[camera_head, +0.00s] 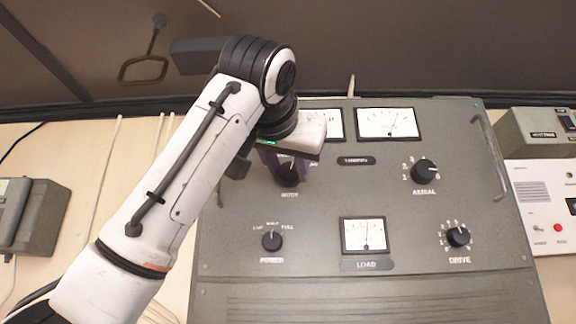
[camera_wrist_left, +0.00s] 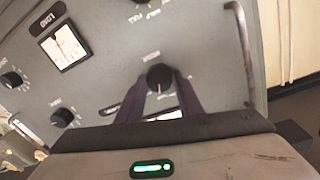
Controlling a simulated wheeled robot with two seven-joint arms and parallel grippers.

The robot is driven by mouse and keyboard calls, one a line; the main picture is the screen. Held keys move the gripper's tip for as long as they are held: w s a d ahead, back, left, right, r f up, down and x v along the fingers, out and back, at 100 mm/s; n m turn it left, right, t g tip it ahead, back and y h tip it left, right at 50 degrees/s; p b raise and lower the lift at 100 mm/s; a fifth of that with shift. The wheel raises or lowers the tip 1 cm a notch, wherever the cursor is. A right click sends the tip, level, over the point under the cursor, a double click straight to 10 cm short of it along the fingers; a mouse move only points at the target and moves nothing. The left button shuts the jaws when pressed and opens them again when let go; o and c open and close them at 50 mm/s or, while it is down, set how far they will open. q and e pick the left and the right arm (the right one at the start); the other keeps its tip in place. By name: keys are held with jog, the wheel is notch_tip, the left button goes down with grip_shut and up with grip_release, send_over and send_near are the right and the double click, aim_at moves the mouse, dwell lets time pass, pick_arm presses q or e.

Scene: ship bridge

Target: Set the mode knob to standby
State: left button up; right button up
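The mode knob (camera_head: 288,176) is a round black knob above the MODE label on the grey console. It also shows in the left wrist view (camera_wrist_left: 160,77), with a pale pointer line on its face. My left gripper (camera_head: 288,166) reaches down to it from above. Its two dark purple fingers stand on either side of the knob, very close to it, also in the left wrist view (camera_wrist_left: 160,82). I cannot tell whether they press on it. The position marks around the knob are partly hidden by the fingers and too small to read. My right gripper is out of view.
A white panel with switches (camera_head: 545,205) stands at the right, a grey device (camera_head: 35,215) at the left.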

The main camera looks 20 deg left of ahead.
pick_arm(q)
jog(key=shift+n, duration=0.3)
jog(key=shift+c, duration=0.3)
jog(key=shift+f+n+b, duration=0.1)
jog(key=shift+n+b, duration=0.4)
jog(key=shift+n, duration=0.7)
jog(key=shift+n+t+b, duration=0.3)
jog(key=shift+n+b, duration=0.05)
jog(key=shift+n, duration=2.15)
jog(key=o, duration=1.1)
jog(key=shift+c, duration=0.2)
jog(key=shift+s, duration=0.1)
